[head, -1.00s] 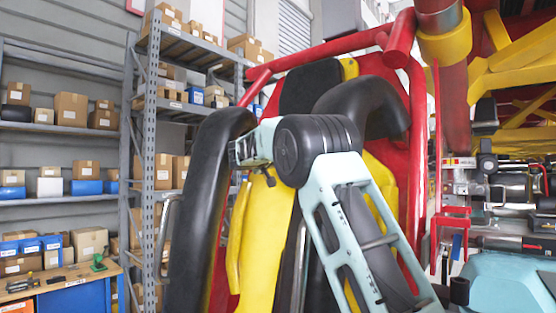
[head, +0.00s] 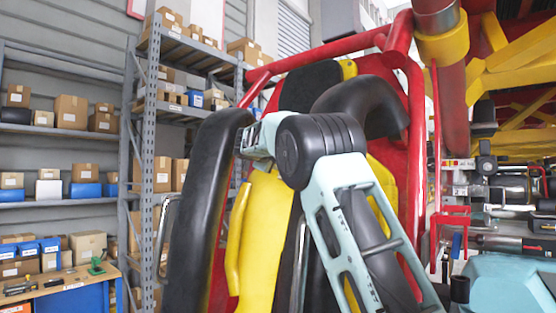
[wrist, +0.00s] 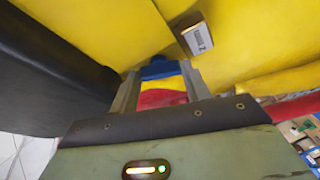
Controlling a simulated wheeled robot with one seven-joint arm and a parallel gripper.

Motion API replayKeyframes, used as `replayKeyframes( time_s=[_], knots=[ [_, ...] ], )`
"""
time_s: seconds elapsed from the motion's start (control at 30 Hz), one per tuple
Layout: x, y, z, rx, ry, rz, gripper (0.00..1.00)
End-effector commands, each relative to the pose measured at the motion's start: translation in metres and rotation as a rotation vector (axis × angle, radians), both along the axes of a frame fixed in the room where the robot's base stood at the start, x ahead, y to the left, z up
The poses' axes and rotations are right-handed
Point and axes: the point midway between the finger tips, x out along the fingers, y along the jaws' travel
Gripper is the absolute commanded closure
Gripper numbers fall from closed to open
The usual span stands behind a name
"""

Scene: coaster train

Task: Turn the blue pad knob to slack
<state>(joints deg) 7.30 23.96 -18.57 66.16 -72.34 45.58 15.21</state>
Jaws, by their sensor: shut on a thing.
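The blue pad knob (wrist: 158,69) shows in the wrist view as a small blue piece in front of a yellow surface. My gripper (wrist: 161,77) is shut on it, with one finger on each side. Yellow and red surfaces show between the fingers below the blue piece. The knob's markings and exact turn cannot be read. In the head view my arm reaches toward the coaster seat (head: 262,240) between its black restraints, and my gripper and the knob are hidden there.
A thick black restraint (head: 200,205) stands left of my arm; its dark padding fills the left of the wrist view. A small labelled white block (wrist: 197,39) sits just beyond the fingers. Red frame tubes (head: 416,150) rise at right. Shelves with boxes (head: 71,112) stand behind.

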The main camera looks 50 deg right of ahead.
Motion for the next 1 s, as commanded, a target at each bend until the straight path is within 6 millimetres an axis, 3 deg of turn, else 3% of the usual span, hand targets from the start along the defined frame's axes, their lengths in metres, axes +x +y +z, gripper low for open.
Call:
replayKeyframes(
  time_s=[0.7, 0.73, 0.8, 1.0],
  knots=[
    [0.0005, 0.0007, 0.0004, -0.007, 0.086, 0.021, 0.76],
    [0.0005, 0.0007, 0.0004, -0.007, 0.086, 0.021, 0.44],
    [0.0006, 0.0006, 0.0004, -0.007, 0.086, 0.021, 0.31],
    [0.0001, 0.0002, 0.0007, -0.007, 0.085, 0.021, 0.31]
  ],
)
